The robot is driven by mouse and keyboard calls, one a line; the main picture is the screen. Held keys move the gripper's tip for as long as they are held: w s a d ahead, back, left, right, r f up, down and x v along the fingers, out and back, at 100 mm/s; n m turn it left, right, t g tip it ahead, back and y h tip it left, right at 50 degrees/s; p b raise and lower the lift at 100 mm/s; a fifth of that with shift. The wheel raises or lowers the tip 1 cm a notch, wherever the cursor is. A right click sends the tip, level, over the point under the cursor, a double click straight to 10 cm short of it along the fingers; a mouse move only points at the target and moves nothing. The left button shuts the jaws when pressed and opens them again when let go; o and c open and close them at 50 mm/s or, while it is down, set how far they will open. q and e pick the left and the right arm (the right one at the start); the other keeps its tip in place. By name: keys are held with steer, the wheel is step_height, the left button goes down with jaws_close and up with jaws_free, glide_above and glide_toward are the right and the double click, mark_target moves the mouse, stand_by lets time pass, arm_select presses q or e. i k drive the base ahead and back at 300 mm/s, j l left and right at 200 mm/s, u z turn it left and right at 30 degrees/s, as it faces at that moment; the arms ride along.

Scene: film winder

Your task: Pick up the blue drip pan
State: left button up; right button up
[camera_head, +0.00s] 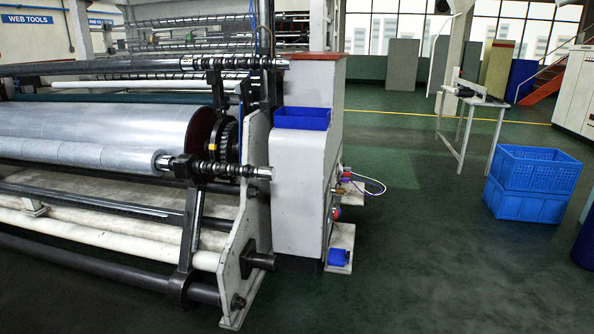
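A shallow blue open-topped pan (302,121), which looks like the drip pan, is at the top front of the white machine cabinet (300,190), near the middle of the view. It appears level, and its inside is partly visible. Whether it rests on a ledge or is fixed to the cabinet I cannot tell. A smaller blue item (338,257) sits low on a white plate at the foot of the cabinet; what it is I cannot tell. Neither of my grippers shows in this view.
The film winder's large roll (95,130) and steel bars fill the left side. Stacked blue crates (533,183) and a small white table (470,110) stand to the right. The green floor between the cabinet and the crates is clear. A cable loops from the cabinet's right side.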

mark_target(337, 257)
steer(key=i, duration=2.15)
